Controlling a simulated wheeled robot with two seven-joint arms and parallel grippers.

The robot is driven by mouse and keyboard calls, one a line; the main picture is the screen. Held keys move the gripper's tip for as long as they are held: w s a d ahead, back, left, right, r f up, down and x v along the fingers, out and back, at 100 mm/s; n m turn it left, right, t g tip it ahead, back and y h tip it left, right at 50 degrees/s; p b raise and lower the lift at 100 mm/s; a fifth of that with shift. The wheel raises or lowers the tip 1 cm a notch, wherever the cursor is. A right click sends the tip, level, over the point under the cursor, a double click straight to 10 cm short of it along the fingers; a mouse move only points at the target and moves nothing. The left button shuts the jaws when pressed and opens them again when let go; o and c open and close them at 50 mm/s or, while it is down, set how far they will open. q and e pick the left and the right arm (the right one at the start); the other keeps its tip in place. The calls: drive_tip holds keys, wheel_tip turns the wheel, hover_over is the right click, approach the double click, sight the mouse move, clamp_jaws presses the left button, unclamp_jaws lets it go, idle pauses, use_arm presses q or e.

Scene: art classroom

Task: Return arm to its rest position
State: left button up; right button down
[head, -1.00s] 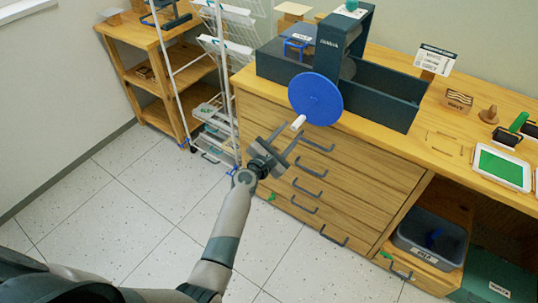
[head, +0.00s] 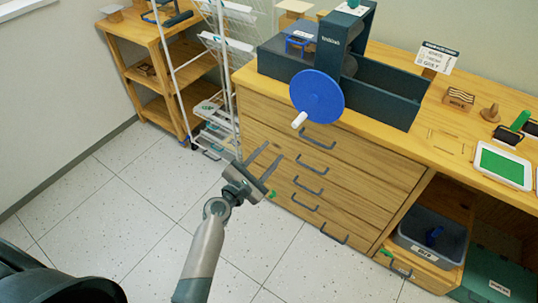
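My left gripper (head: 264,160) is in the lower middle of the head view, in front of the wooden drawer cabinet. Its two fingers are spread apart with nothing between them. The arm comes up from the bottom of the picture. The gripper is below and to the left of the white handle (head: 299,120) on the blue wheel (head: 317,97) of the dark press (head: 345,43), and apart from it. My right gripper is not in the picture.
The drawer cabinet (head: 375,168) with dark pull handles is close behind the gripper. A white wire rack (head: 228,60) and a wooden shelf (head: 140,55) stand at the left. A grey bin (head: 432,236) sits at the lower right.

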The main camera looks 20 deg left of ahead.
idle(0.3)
use_arm(q)
drive_tip(key=s+d+f+m+g+y, duration=0.1)
drive_tip(key=s+f+m+g, duration=0.35)
drive_tip(key=f, duration=0.85)
drive_tip(key=s+d+f+m+g+y, duration=0.1)
drive_tip(key=s+f+m, duration=0.6)
drive_tip(key=f, duration=0.5)
drive_tip(key=s+f+m+g+y, duration=0.1)
drive_tip(key=s+f+m+g, duration=0.3)
drive_tip(key=s+f+m, duration=1.4)
drive_tip(key=s+f, duration=0.1)
drive_tip(key=s, duration=0.3)
drive_tip(key=shift+s+f+g, duration=0.25)
drive_tip(key=shift+s+g, duration=0.1)
drive_tip(key=shift+s, duration=0.05)
drive_tip(key=shift+a, duration=0.1)
